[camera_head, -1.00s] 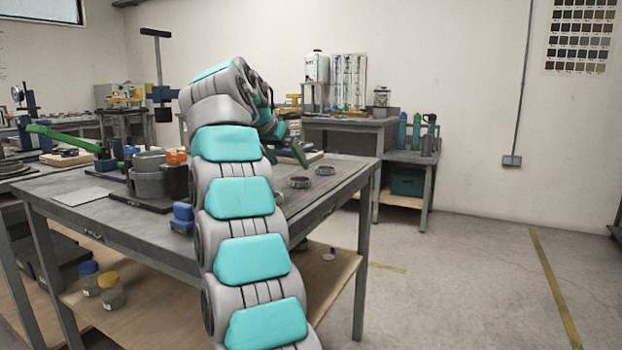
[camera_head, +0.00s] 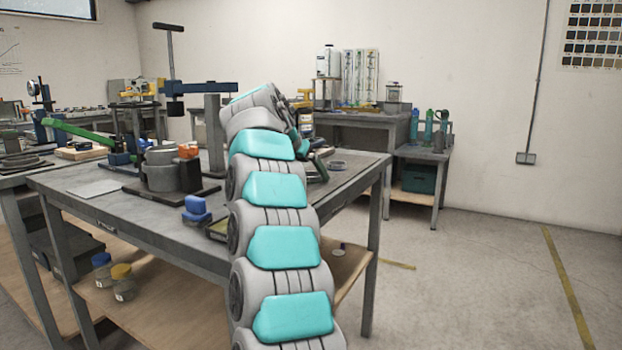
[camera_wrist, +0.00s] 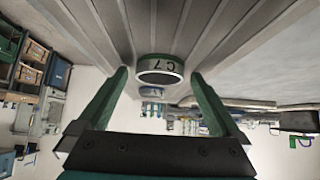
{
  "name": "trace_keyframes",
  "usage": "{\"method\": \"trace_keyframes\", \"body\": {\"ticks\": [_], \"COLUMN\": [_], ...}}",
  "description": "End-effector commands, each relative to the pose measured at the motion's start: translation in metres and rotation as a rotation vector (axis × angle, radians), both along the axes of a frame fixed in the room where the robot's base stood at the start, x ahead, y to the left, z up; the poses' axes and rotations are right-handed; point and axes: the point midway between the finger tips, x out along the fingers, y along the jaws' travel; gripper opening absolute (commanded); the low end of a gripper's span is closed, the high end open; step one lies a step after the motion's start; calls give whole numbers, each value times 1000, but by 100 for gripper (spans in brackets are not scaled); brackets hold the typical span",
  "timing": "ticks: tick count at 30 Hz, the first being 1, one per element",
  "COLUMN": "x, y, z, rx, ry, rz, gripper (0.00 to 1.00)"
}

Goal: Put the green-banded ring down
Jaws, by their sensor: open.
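In the wrist view, which is upside down, a short ring (camera_wrist: 160,68) with a dark green band and the marking "C7" rests on the grey table. It lies between the tips of my gripper's (camera_wrist: 160,76) two green fingers, with a gap on each side. My gripper is open. In the head view my gripper (camera_head: 318,165) is low over the table's right part, and this ring is hidden behind my arm and gripper. A second ring (camera_wrist: 152,92) lies beyond it, and also shows in the head view (camera_head: 337,165).
The table (camera_head: 95,205) carries a grey cylindrical fixture (camera_head: 160,175) and a blue block (camera_head: 197,207) left of my arm. A tall press (camera_head: 215,130) stands behind. The table's right edge is close to the second ring.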

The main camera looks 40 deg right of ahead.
Motion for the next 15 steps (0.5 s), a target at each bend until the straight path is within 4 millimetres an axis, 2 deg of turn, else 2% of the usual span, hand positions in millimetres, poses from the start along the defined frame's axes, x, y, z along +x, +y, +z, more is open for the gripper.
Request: {"method": "trace_keyframes", "body": {"ticks": [2, 15], "x": [0, 0], "y": [0, 0], "z": [0, 0], "rx": [0, 1], "ry": [0, 1], "rz": [0, -1], "gripper": [97, 47]}}
